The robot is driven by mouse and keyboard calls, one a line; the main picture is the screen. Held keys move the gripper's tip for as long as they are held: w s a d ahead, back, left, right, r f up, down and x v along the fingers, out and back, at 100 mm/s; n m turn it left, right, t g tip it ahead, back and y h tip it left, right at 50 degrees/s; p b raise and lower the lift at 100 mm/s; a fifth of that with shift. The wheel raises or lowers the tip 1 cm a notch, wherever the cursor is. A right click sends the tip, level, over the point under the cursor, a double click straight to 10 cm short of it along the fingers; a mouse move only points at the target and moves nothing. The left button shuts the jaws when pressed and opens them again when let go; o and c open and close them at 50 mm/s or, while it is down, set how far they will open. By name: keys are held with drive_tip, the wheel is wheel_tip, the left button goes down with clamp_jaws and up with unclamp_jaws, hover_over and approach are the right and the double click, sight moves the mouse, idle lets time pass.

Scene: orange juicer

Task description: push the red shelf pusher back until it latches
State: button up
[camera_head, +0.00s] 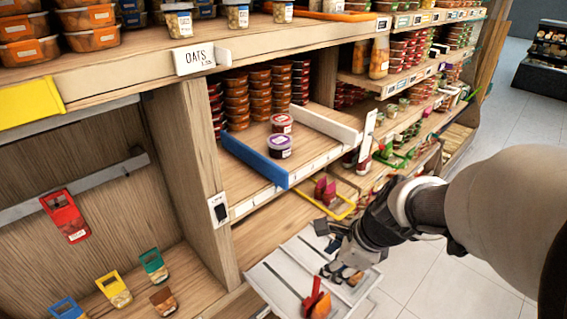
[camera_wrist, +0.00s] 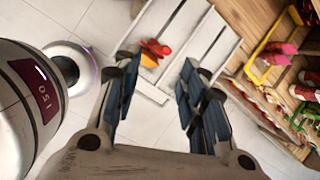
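A small red piece (camera_head: 317,303) with an orange part lies on the pale slatted tray (camera_head: 272,287). In the wrist view the red piece (camera_wrist: 155,47) is just beyond my fingertips, and I cannot tell whether it is the shelf pusher. No other red pusher is plain on the shelves. A blue one (camera_head: 253,160) and a white one (camera_head: 333,125) stand at the middle shelf's front. My gripper (camera_head: 336,256) is above the tray. In the wrist view my gripper (camera_wrist: 156,68) has its fingers wide apart with nothing between them.
A yellow frame (camera_head: 327,203) with magenta packs sits on the low shelf beside the tray. Two round tubs (camera_head: 280,146) stand between the blue and white pieces, before stacked tubs. A red-topped pack (camera_head: 65,217) is at left.

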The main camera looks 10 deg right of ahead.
wheel_tip(320, 180, down, 2)
drive_tip(key=w+d+f+m, duration=0.1)
drive_tip(key=w+d+m, duration=0.1)
drive_tip(key=m, duration=0.3)
drive_tip(key=b, duration=0.8)
approach(312, 290)
drive_tip(key=w+a+f, duration=0.2)
drive_tip(key=w+f, duration=0.2)
drive_tip(key=f, duration=0.3)
drive_tip(key=shift+w, duration=0.4)
drive_tip(key=shift+c, duration=0.3)
clamp_jaws()
